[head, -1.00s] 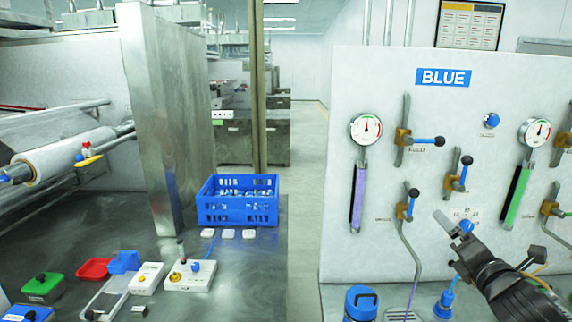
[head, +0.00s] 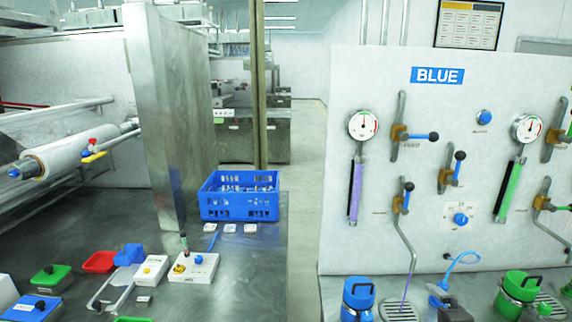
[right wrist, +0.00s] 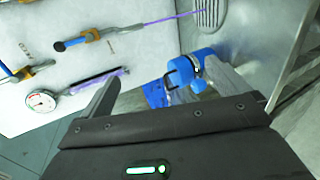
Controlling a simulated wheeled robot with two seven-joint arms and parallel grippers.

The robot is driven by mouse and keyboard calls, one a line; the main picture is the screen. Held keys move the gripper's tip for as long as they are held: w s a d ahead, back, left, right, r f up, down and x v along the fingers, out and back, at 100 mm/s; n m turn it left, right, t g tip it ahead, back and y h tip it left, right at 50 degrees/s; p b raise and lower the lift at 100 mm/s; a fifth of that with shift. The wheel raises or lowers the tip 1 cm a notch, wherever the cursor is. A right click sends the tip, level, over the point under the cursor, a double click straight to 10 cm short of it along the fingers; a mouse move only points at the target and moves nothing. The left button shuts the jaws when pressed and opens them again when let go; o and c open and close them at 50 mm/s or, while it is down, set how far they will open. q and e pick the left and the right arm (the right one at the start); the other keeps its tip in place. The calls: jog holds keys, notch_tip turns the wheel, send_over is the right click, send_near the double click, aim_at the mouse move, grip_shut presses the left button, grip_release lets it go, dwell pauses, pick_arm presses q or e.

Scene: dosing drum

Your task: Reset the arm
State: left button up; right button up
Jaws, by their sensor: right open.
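In the head view the same sort of blue canister (head: 358,298) stands at the foot of the white BLUE panel (head: 370,75). A blue knob (head: 460,219) with markings around it sits on the panel, clear of any gripper. A dark shape at the bottom edge may be part of my right arm. My left gripper is not in view.
The panel carries gauges (head: 363,125), levers and a curved pipe with a thin purple line below it, above a drain grate (head: 394,311). A green canister (head: 519,291) stands to the right. On the left, a bench holds a blue crate (head: 238,208) and small coloured boxes.

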jog(key=s+a+f+m+g, duration=0.3)
jog(key=s+f+m, duration=0.2)
jog(key=s+f, duration=0.3)
jog(key=s+a+f+m+g+y, duration=0.1)
jog(key=s+a+f+m+g, duration=0.35)
jog(key=s, duration=0.45)
jog(key=s+a+f+m+g, duration=0.1)
jog(key=s+f+m+g, duration=0.1)
jog(key=s+f+m, duration=0.6)
notch_tip(320, 180, down, 26)
jog(key=s+n+g+b, duration=0.1)
jog(key=n+g+b, duration=0.1)
jog(key=b, duration=0.1)
jog(key=s+d+f+b, duration=0.2)
jog(key=s+d+f, duration=0.1)
jog(key=s+f, duration=1.4)
notch_tip(320, 180, down, 4)
jog(key=shift+s+d+r+g, duration=0.15)
jog(key=shift+s+r+g, duration=0.15)
jog(key=shift+g, duration=0.15)
